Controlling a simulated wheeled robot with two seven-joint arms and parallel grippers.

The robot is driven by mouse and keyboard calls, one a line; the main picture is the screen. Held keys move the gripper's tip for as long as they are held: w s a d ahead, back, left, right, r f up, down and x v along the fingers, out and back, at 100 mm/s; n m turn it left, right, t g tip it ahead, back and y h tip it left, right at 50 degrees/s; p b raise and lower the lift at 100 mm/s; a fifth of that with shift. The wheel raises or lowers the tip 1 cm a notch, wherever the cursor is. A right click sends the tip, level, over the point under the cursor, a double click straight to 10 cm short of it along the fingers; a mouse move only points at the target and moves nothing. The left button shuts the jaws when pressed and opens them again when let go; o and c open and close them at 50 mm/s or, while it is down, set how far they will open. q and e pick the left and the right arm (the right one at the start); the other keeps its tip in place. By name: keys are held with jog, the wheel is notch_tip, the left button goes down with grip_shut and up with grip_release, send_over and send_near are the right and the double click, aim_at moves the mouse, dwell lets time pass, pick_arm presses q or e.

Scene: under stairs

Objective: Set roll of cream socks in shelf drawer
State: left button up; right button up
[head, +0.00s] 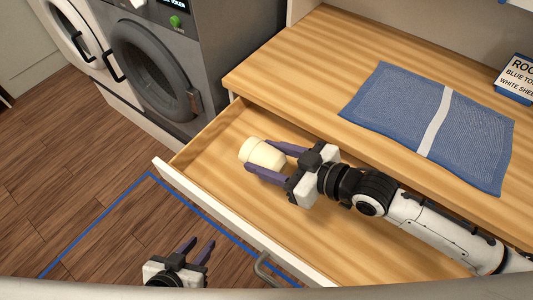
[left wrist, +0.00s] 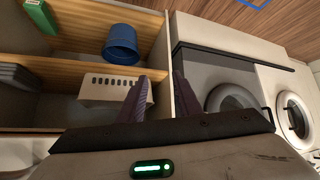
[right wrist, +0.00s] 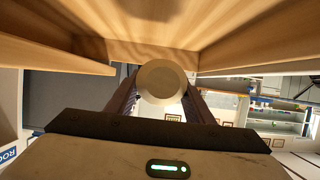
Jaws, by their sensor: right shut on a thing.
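The roll of cream socks (head: 262,155) is between the fingers of my right gripper (head: 267,162), which is shut on it. The roll is over the open shelf drawer (head: 215,163), near its far left end; I cannot tell whether it touches the drawer floor. In the right wrist view the roll (right wrist: 161,81) shows end-on between the fingers, with drawer wood beyond it. My left gripper (head: 198,248) is outside the drawer, low in front of it, with its fingers apart and empty. The left wrist view also shows its fingers (left wrist: 160,100) apart.
A blue mesh bag (head: 390,105) with a white stripe lies on the wooden shelf top above the drawer. A sign (head: 516,78) stands at the right. Grey and white washers (head: 150,60) stand at the left. The drawer's white front has a handle (head: 268,268). The drawer floor around the roll is bare.

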notch_tip(320, 180, down, 6)
jog(key=b, duration=0.6)
jog(key=shift+f, duration=0.15)
jog(key=shift+f+b, duration=0.5)
jog(key=shift+f, duration=0.15)
jog(key=o, duration=1.2)
